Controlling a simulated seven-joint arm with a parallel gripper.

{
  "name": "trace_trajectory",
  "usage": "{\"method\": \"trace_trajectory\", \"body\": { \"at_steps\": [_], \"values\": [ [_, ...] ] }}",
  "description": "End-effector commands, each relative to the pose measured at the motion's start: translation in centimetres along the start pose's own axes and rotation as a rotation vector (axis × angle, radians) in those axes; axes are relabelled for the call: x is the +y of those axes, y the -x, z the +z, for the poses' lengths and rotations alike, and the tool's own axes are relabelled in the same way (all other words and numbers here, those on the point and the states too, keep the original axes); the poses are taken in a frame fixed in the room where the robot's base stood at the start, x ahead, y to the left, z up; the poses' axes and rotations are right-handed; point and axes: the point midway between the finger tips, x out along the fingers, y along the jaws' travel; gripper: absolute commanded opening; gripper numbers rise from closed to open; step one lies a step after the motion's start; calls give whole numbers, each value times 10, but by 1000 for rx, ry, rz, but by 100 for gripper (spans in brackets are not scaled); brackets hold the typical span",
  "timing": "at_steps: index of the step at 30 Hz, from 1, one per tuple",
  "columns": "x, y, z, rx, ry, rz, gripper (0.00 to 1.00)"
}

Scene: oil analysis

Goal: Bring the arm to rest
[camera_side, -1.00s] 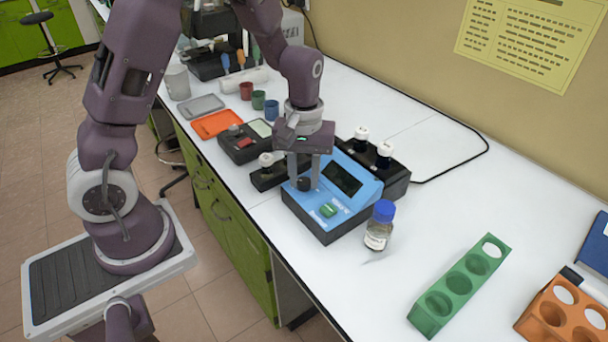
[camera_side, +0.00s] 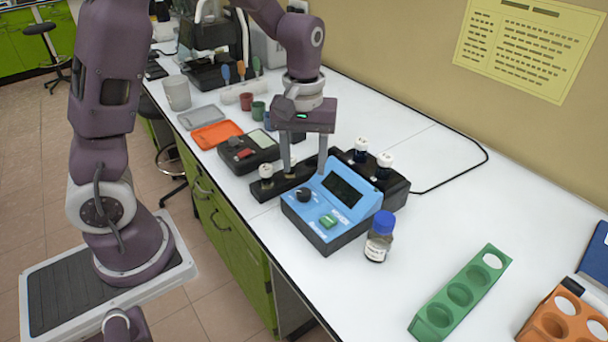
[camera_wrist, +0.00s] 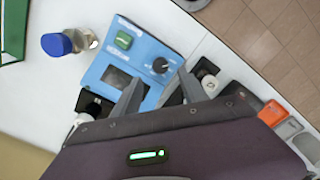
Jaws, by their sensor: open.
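My gripper (camera_side: 305,165) is open and empty. In the side view it hangs fingers down above the back edge of the blue analyser (camera_side: 338,205). In the wrist view my gripper (camera_wrist: 157,92) shows its two fingers apart, with nothing between them but the analyser (camera_wrist: 125,60) beneath. The analyser has a dark screen, a black knob (camera_side: 304,195) and a green button (camera_side: 327,221).
A blue-capped bottle (camera_side: 379,240) stands right of the analyser. Black holders with white-capped vials (camera_side: 385,160) flank it. A green rack (camera_side: 462,293) and an orange rack (camera_side: 565,315) stand farther right. The counter between bottle and green rack is clear.

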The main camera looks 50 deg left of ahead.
Motion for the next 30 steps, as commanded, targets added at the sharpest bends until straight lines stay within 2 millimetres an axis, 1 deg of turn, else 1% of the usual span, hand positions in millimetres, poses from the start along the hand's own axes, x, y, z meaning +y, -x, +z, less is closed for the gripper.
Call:
{"method": "trace_trajectory", "body": {
  "at_steps": [8,10,11,14,15,17,18,19,21,24,27,30],
  "values": [
    [0,2,0,-1,-1,-1,51],
    [-1,11,4,5,-19,16,51],
    [-2,19,8,11,-41,33,51],
    [-14,64,37,60,-180,121,51],
    [-23,84,53,95,-260,156,51],
    [-40,107,78,159,-380,197,51],
    [-51,118,94,206,-458,214,51],
    [-60,124,104,242,-511,222,51],
    [-78,132,126,321,-621,225,51],
    [-97,134,145,410,-727,211,51],
    [-106,133,154,454,-777,197,51],
    [-108,132,155,462,-788,194,51]
  ]
}}
